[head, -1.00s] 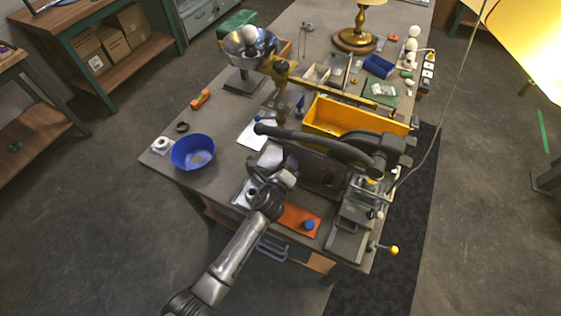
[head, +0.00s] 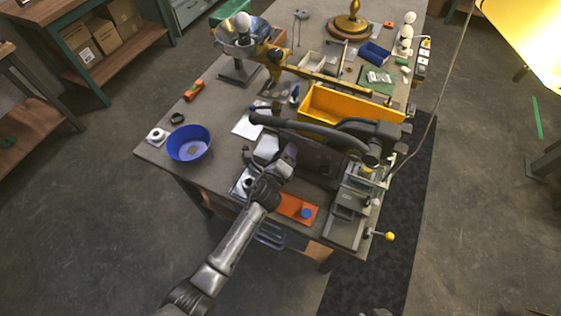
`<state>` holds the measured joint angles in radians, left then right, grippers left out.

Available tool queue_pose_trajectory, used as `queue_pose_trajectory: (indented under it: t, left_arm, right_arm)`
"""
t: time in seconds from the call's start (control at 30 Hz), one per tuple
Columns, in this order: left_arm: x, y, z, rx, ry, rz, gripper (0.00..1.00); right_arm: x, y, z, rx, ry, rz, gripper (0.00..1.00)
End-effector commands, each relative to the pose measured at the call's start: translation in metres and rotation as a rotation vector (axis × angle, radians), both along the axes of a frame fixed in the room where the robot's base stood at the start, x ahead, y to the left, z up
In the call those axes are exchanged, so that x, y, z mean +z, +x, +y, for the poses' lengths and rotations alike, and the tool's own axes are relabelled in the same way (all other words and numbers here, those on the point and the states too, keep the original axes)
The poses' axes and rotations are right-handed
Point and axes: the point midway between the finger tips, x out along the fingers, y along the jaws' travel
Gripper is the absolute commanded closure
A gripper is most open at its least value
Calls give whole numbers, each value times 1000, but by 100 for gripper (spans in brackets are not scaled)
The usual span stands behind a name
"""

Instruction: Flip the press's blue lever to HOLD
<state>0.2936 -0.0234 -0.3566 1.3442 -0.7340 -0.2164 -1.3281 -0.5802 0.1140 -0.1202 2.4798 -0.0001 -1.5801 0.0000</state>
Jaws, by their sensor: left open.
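The press (head: 352,203) stands at the near right of the workbench, with a grey body and a long dark handle (head: 300,128) reaching left. A blue knob (head: 306,213) sits on an orange plate (head: 290,206) in front of it; I cannot tell whether this is the blue lever, and no HOLD marking is readable. My left gripper (head: 287,158) is open over the bench, left of the press body and below the dark handle in the picture. It hides part of the bench there. I see no contact for certain. My right gripper is not in view.
A blue bowl (head: 189,144) stands at the bench's left edge. A yellow bin (head: 347,105) is behind the dark handle. A yellow-ball lever (head: 389,236) sticks out at the near right. A hanging cable runs down at the right.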

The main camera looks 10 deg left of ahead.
Motion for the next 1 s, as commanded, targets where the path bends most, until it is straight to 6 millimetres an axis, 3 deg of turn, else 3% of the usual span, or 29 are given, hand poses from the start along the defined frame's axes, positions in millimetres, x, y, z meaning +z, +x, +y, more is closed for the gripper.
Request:
queue_pose_trajectory:
  t: [0.6,0.8,1.0]
  left_arm:
    - [9,-104,21,-1,1,2,46]
    - [11,-125,25,-1,0,3,46]
    - [11,-132,26,0,0,3,46]
  right_arm:
    - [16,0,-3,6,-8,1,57]
    - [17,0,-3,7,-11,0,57]
    - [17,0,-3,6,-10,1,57]
